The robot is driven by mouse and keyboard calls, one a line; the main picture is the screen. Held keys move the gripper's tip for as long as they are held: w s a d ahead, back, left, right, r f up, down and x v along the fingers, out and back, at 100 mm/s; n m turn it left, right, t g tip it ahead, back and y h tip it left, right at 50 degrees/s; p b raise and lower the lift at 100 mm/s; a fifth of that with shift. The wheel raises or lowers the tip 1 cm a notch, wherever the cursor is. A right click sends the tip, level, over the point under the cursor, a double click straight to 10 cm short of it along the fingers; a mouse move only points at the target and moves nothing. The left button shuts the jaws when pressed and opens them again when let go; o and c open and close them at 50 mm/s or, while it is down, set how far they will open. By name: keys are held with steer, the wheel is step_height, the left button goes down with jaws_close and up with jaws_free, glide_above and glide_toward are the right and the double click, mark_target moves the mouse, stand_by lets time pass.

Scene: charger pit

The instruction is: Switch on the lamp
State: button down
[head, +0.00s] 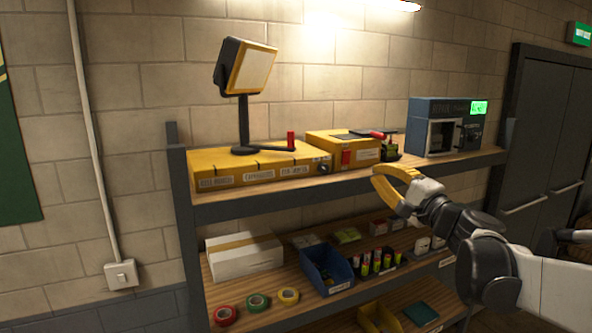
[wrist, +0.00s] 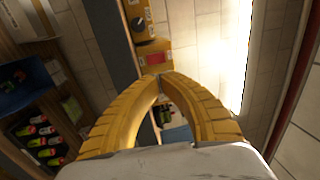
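A lamp (head: 247,68) with a yellow-framed panel stands upright on a black post at the left of the top shelf; I cannot tell whether it is lit. Its foot is on a low yellow box (head: 250,175) with labels along the front and a round black knob (head: 323,168) at its right end. The knob also shows in the wrist view (wrist: 137,24). My gripper (head: 378,173) has yellow curved fingers and is in front of the shelf edge, right of the knob and apart from it. Its fingertips meet in the wrist view (wrist: 158,78), with nothing between them.
A second yellow box (head: 345,150) and a blue-grey device (head: 440,128) with a green display stand farther right on the top shelf. A red cylinder (head: 291,140) is beside the lamp foot. Bins and tape rolls fill lower shelves. A wall switch (head: 121,274) is at left.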

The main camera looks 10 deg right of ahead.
mark_target(350, 155)
steer(key=p+x, duration=0.2)
steer(key=x, duration=0.8)
steer(key=shift+w, duration=0.2)
